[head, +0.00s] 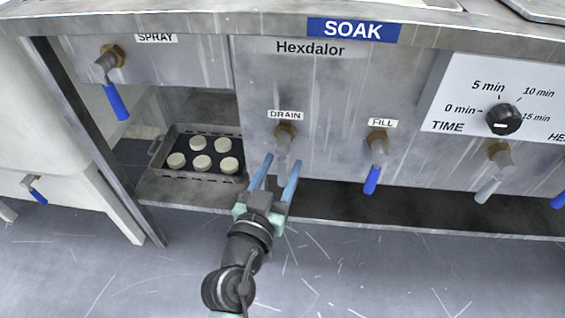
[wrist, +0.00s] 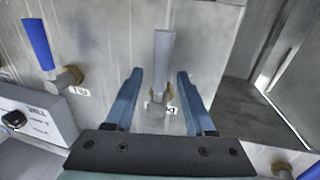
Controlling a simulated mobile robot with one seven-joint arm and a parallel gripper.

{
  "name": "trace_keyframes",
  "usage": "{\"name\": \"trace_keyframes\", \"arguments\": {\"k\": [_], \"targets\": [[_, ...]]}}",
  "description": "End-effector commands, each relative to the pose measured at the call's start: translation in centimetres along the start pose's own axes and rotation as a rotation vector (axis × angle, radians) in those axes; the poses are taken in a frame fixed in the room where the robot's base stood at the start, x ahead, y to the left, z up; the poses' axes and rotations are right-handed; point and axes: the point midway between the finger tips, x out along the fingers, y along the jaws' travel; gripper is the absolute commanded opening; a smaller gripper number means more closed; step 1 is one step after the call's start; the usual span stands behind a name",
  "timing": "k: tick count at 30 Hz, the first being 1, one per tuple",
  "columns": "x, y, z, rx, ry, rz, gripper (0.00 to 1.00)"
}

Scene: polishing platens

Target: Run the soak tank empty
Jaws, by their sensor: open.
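The soak tank's front panel (head: 330,110) carries a blue SOAK sign (head: 352,30). Under the DRAIN label (head: 285,115) is a brass valve with a grey lever (head: 283,147) hanging down; the lever also shows in the wrist view (wrist: 164,50), where the picture is upside down. To its right, the FILL valve has a blue-tipped lever (head: 371,180) hanging down, also in the wrist view (wrist: 38,43). My gripper (head: 281,160) is open, its two blue fingers appearing either side of the drain lever. I cannot tell whether they touch it. It also shows in the wrist view (wrist: 160,75).
A SPRAY valve with a blue lever (head: 116,102) is at upper left. A tray (head: 203,175) with several pale discs sits on the lower shelf. A TIME dial (head: 503,119) and another grey lever (head: 487,190) are at right. The floor in front looks clear.

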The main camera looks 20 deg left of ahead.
Motion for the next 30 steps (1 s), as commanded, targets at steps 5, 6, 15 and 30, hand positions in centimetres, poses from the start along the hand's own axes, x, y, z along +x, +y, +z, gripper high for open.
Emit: {"name": "trace_keyframes", "arguments": {"k": [5,6,15,30], "targets": [[1.17,0.0,0.01,0.0,0.0,0.0,0.55],[1.26,0.01,0.01,0.0,-0.001,0.0,0.55],[1.34,0.01,-0.01,0.0,-0.001,0.0,0.51],[1.31,0.01,-0.02,0.0,0.0,0.0,0.0]]}}
